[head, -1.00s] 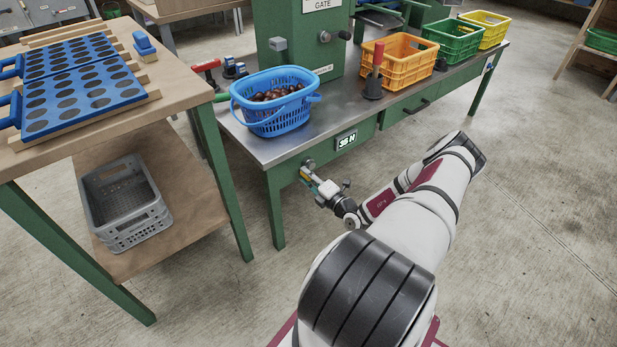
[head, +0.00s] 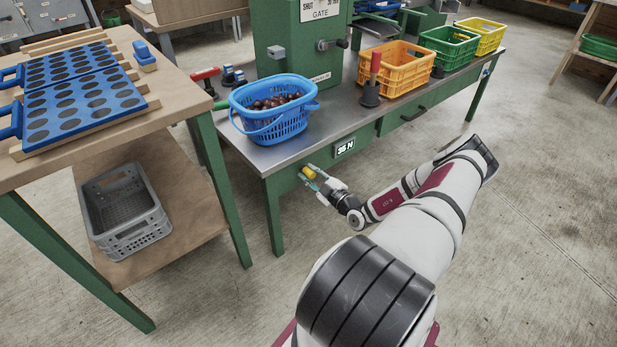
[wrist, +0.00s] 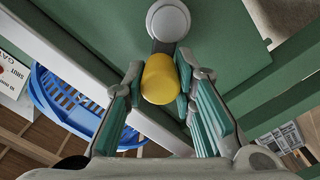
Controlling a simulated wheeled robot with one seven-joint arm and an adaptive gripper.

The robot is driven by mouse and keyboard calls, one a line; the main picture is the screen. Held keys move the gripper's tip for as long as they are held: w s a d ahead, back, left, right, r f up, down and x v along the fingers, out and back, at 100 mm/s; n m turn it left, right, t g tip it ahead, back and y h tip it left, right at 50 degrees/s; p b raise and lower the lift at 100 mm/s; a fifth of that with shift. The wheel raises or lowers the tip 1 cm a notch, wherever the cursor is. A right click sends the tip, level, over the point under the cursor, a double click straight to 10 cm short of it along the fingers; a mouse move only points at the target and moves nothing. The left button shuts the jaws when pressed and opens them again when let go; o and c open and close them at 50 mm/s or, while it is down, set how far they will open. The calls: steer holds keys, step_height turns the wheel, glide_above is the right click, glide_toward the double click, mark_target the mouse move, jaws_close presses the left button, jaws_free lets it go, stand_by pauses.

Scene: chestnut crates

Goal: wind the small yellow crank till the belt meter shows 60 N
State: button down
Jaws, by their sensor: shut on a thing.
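The small yellow crank (head: 309,173) is on the front of the green bench below the belt meter (head: 345,147). The meter's small digits seem to read about 35 N; the last digit is hard to make out. In the wrist view the crank's yellow knob (wrist: 160,80) is between my fingers, with its dark arm running up to a pale round hub (wrist: 168,20). My gripper (wrist: 160,72) is shut on the knob, one teal-padded finger on each side. In the head view my gripper (head: 315,179) reaches the crank from the lower right.
A blue basket (head: 272,122) of chestnuts stands on the bench top above the crank. Orange (head: 392,72), green (head: 448,48) and yellow crates stand farther right. A wooden table with a grey crate (head: 123,212) on its shelf is at left. The floor at right is clear.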

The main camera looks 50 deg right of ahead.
steer(key=m, duration=0.1)
steer(key=d+m, duration=0.1)
steer(key=m, duration=0.1)
steer(key=shift+s+d+r+m, duration=0.15)
steer(key=shift+r+m, duration=0.15)
steer(key=shift+m, duration=0.1)
steer(key=shift+s+d+r+m+b, duration=0.1)
steer(key=shift+d+m+b, duration=0.2)
steer(key=shift+m, duration=0.65)
steer(key=shift+s+d+m+b, duration=0.15)
steer(key=shift+d+m, duration=0.2)
steer(key=shift+m, duration=0.6)
steer(key=shift+w+d, duration=0.1)
steer(key=c, duration=1.3)
jaws_free()
steer(key=v, duration=1.2)
